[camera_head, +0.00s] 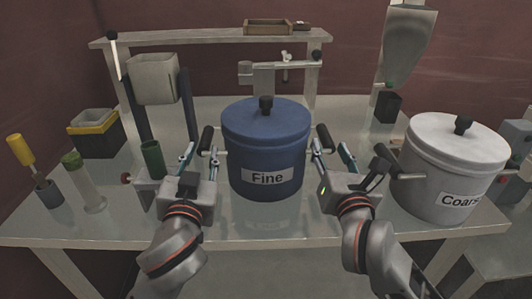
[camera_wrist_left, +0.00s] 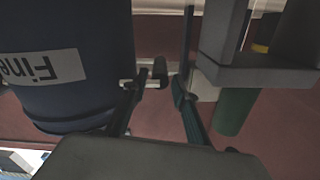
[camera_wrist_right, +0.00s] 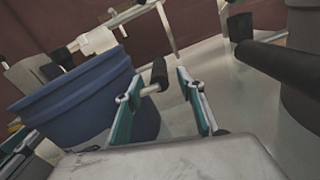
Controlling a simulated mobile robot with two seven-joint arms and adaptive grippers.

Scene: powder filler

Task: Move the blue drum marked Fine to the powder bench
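The blue drum (camera_head: 250,148), with a black-knobbed lid and a label reading Fine, stands upright on the glossy bench (camera_head: 105,228) in the head view. It also shows in the left wrist view (camera_wrist_left: 75,25) and the right wrist view (camera_wrist_right: 75,105). My left gripper (camera_head: 200,160) is open at the drum's left handle (camera_head: 207,139); in its wrist view the black grip (camera_wrist_left: 160,70) lies between the spread fingertips. My right gripper (camera_head: 332,158) is open at the right handle (camera_head: 325,138); its black grip (camera_wrist_right: 158,74) shows between the spread fingers. Neither gripper is closed on a handle.
A white drum marked Coarse (camera_head: 450,160) stands close on the right, its handle near my right gripper. A green cup (camera_head: 152,158), a grey hopper (camera_head: 153,78) and a yellow-rimmed bin (camera_head: 95,132) are at left. A raised shelf (camera_head: 215,37) runs behind.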

